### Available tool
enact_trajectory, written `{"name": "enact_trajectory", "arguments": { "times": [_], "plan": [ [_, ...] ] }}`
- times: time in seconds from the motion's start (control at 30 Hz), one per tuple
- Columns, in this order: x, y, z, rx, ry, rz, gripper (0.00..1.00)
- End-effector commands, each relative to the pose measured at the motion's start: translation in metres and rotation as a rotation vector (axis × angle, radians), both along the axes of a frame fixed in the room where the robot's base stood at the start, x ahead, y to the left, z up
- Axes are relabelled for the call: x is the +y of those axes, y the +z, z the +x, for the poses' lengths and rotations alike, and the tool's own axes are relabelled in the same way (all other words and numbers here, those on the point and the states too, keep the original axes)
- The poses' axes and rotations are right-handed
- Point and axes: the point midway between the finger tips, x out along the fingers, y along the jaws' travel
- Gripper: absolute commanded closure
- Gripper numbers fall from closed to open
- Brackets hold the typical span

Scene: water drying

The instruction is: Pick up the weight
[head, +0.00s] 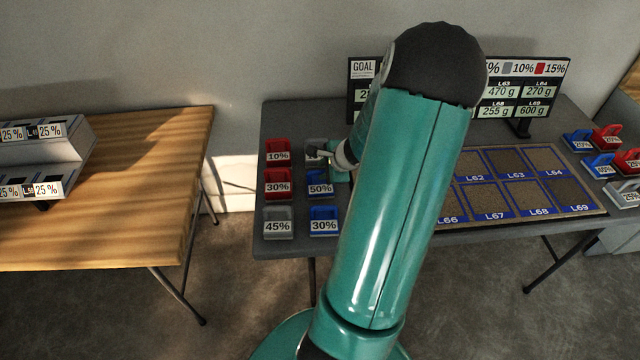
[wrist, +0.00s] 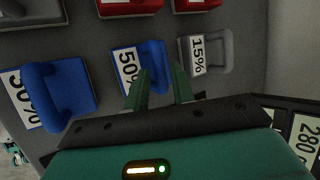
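Several handled weights stand on the left end of the grey table. Among them are a blue 50% weight (head: 320,188), also in the wrist view (wrist: 152,62), and a grey 15% weight (wrist: 214,50), partly hidden by my arm in the head view. My gripper (wrist: 160,70) is open and empty in the wrist view. The task does not say which weight is meant.
Red 10% (head: 278,150), red 30% (head: 278,183), grey 45% (head: 278,222) and blue 30% (head: 323,220) weights stand close by. A mat of labelled squares (head: 515,180) lies to the right, before a display board (head: 520,90). A wooden table (head: 120,190) stands left.

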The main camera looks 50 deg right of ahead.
Motion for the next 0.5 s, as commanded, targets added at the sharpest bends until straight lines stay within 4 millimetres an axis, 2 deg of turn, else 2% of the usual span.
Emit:
{"name": "enact_trajectory", "arguments": {
  "times": [0.2, 0.5],
  "plan": [
    [-0.004, -0.025, 0.015, -0.001, 0.000, 0.003, 0.75],
    [-0.005, -0.029, 0.020, 0.000, 0.000, 0.000, 0.75]
  ]
}}
